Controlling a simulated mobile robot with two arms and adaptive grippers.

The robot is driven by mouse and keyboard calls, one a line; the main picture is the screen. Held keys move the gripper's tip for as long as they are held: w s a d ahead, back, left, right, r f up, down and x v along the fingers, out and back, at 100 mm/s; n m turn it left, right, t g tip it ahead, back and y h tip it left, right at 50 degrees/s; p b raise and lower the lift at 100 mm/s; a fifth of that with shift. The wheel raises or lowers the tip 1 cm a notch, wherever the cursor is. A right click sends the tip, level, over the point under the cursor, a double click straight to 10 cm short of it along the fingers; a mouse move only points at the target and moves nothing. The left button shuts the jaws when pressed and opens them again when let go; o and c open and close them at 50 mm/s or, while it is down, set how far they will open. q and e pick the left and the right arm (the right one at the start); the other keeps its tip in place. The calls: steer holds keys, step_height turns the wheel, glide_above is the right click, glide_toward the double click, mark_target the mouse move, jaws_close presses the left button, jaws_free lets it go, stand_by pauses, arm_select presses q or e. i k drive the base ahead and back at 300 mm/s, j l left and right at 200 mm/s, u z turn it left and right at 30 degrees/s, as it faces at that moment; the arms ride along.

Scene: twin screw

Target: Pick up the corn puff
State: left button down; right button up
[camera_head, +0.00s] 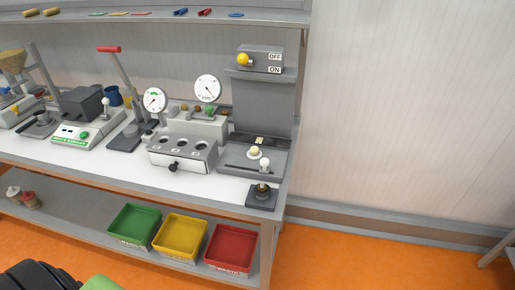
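I cannot tell for sure which thing is the corn puff. A small round cream-coloured piece (254,151) sits on the grey machine at the right end of the bench and could be it. It is small in the picture, and nothing is touching it. Small brown and green pieces (197,109) stand on the grey block left of the machine, too small to name. Neither gripper can be made out. A black ribbed part and a green part, likely of my own body, show at the bottom left.
The white bench (125,161) holds presses, dials and a grey block with several holes (182,152). The machine has a yellow knob (243,60) by OFF and ON labels. Green (134,224), yellow (179,236) and red (231,248) bins stand on the lower shelf.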

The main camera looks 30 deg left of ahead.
mark_target(254, 149)
steer(key=u, duration=0.2)
steer(key=i+l+u, duration=0.25)
steer(key=l+u, duration=0.55)
steer(key=i+l, duration=0.05)
steer(key=l, duration=0.05)
